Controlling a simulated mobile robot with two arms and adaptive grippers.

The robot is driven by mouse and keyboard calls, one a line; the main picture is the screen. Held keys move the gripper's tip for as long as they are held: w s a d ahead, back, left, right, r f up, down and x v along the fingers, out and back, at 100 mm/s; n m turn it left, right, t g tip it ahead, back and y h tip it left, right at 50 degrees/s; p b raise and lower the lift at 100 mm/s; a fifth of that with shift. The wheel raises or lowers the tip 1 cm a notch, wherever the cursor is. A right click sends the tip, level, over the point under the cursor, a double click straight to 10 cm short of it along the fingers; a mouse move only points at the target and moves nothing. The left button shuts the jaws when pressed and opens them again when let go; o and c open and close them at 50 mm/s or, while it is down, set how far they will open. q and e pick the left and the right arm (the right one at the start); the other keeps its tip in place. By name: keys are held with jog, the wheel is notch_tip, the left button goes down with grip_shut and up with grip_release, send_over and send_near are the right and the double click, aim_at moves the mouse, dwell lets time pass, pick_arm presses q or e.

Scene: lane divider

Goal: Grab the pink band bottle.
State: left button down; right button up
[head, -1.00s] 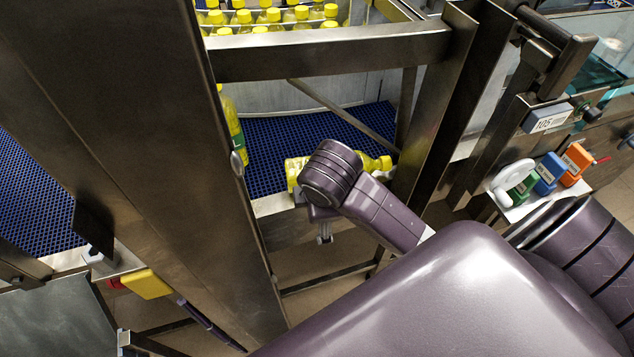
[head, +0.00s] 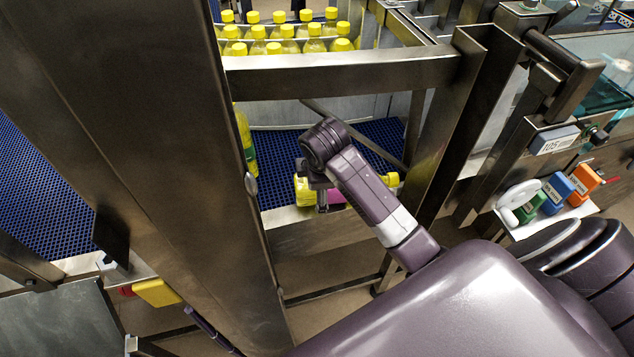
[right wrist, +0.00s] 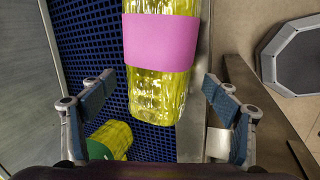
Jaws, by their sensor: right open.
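The pink band bottle (head: 303,191) is yellow and lies on its side along the metal front edge of the blue conveyor. Its yellow cap points right, and my right arm hides much of its middle. In the right wrist view, the bottle (right wrist: 160,95) shows its pink band (right wrist: 160,42) and its base end. My right gripper (right wrist: 158,86) is open, with one finger on each side of the bottle's base end and gaps between. In the head view, the right gripper (head: 322,196) is over the bottle. My left gripper is not in view.
A yellow bottle with a green band (head: 247,145) stands beside the wide metal post (head: 190,170). It also shows low in the right wrist view (right wrist: 112,138). A metal crossbar (head: 340,68) spans above my right gripper. Several yellow-capped bottles (head: 285,35) stand behind it.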

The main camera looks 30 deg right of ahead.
jog(key=shift+x, duration=0.9)
jog(key=c, duration=2.2)
